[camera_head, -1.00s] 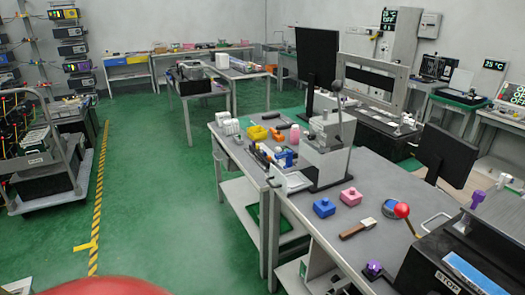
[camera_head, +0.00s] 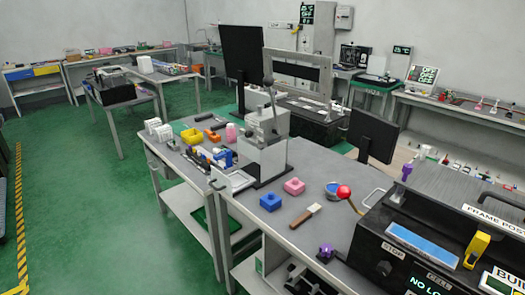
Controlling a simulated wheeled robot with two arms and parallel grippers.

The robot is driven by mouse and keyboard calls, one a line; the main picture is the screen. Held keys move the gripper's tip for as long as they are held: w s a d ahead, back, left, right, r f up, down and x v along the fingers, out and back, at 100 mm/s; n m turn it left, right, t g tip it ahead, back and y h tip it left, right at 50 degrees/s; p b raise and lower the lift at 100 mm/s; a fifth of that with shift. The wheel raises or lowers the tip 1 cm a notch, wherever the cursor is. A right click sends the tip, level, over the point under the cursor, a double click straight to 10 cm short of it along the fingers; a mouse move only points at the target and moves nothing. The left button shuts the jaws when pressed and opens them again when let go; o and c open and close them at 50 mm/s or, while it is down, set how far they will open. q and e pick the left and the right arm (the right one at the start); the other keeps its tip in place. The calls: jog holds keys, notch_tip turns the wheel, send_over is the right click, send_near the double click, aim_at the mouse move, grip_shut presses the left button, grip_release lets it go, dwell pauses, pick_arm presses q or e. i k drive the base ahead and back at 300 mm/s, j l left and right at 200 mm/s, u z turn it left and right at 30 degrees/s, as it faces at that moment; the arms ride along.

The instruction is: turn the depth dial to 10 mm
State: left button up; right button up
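No part in view can be surely told as the depth dial, and no 10 mm mark can be read. A black machine box (camera_head: 345,256) fills the lower right, with a blue panel (camera_head: 422,243), a label reading STOP and a dark round knob (camera_head: 383,268) on its front. A grey press-like machine (camera_head: 262,155) with an upright lever stands on the bench further back. A round blue-faced piece (camera_head: 333,187) lies beside a red ball-topped lever (camera_head: 344,192). Neither of my grippers is in view.
The grey bench (camera_head: 290,240) carries a blue block (camera_head: 270,202), a pink block (camera_head: 294,186) and a wooden-handled tool (camera_head: 305,216). A yellow bin (camera_head: 191,136) stands further back. A dark monitor (camera_head: 373,135) rises behind the bench. Green floor (camera_head: 90,220) is open at left.

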aim_at(248, 133)
jog(key=i+j+z, duration=0.2)
jog(key=i+j, duration=0.2)
jog(key=j, duration=0.2)
jog(key=i+j+z, duration=0.1)
jog(key=j, duration=0.25)
jog(key=i+j, duration=0.25)
jog(key=j+z, duration=0.05)
jog(key=j, duration=0.05)
